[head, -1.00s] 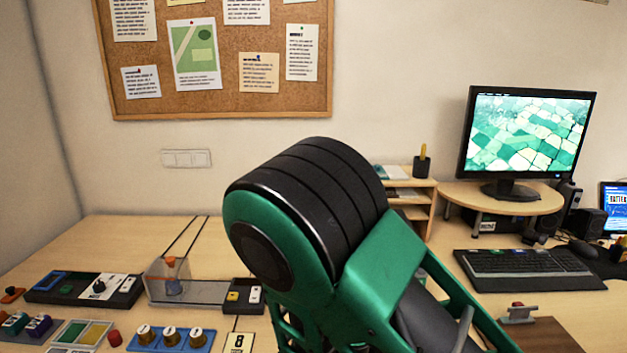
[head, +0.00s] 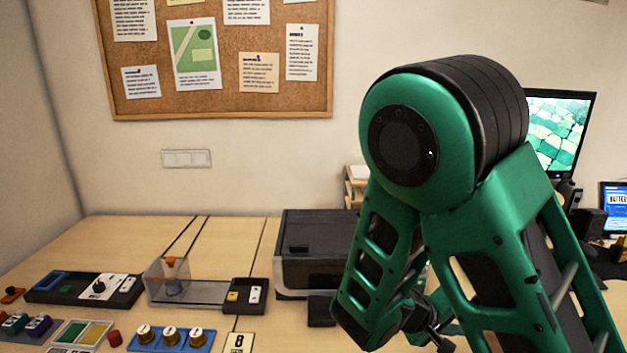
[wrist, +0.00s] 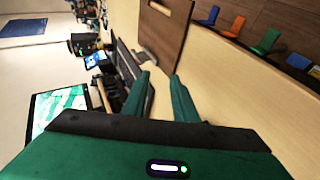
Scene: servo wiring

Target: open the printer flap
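A dark box that looks like the printer (head: 312,237) stands on the desk, just right of centre in the head view. The head view does not show the fingertips clearly.
Left of the printer are a clear bin (head: 168,278), a black switch box (head: 246,294) and a blue block with knobs (head: 170,337). A monitor (head: 560,130) stands at the right. A brown board (wrist: 158,35) lies beyond the fingers in the wrist view.

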